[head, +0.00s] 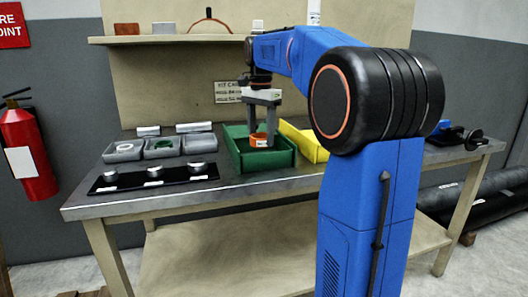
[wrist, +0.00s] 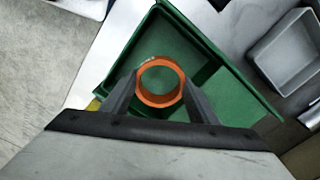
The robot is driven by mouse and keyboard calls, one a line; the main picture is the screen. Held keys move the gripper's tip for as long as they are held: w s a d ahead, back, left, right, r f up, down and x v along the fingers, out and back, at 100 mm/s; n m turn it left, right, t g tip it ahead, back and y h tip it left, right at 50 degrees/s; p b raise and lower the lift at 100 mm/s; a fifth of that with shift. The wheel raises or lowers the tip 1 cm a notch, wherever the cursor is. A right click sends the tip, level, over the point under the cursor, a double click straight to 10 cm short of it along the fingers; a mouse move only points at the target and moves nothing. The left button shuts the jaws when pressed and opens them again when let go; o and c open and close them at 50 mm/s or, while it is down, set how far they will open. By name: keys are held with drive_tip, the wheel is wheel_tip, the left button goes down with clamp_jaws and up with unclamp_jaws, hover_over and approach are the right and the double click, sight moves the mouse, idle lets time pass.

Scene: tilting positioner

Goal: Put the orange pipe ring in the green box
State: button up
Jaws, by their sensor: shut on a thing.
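The orange pipe ring (head: 259,140) is held between the fingers of my gripper (head: 262,118). In the wrist view the orange ring (wrist: 160,81) sits between the two fingertips of my gripper (wrist: 160,88), which is shut on it. The green box (head: 262,163) is an open tray on the bench, and it also shows in the wrist view (wrist: 240,98). The ring is over or within the box's opening; I cannot tell if it touches the floor of the box.
A yellow box (head: 305,141) stands right of the green one. Grey trays (head: 123,151) and a black strip with several metal pieces (head: 153,179) lie to the left. A blue and black device (head: 455,134) is at the bench's right end. A shelf (head: 170,39) hangs behind.

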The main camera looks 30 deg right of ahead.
drive_tip(key=shift+f, duration=2.75)
drive_tip(key=shift+f, duration=0.1)
drive_tip(key=o, duration=1.3)
wheel_tip(320, 180, up, 12)
drive_tip(key=s+a+f+n+t, duration=0.1)
drive_tip(key=s+a+f+n, duration=0.4)
drive_tip(key=s+f, duration=0.4)
drive_tip(key=s+a+f+n+t, duration=0.2)
drive_tip(key=s+a+f+n, duration=0.3)
drive_tip(key=s+f, duration=0.4)
drive_tip(key=s+a+f+n+t, duration=0.1)
drive_tip(key=s+a+f+n, duration=0.4)
drive_tip(key=s+f, duration=0.5)
drive_tip(key=shift+s+a+t, duration=0.35)
drive_tip(key=shift+s+t, duration=0.05)
drive_tip(key=shift+s, duration=0.75)
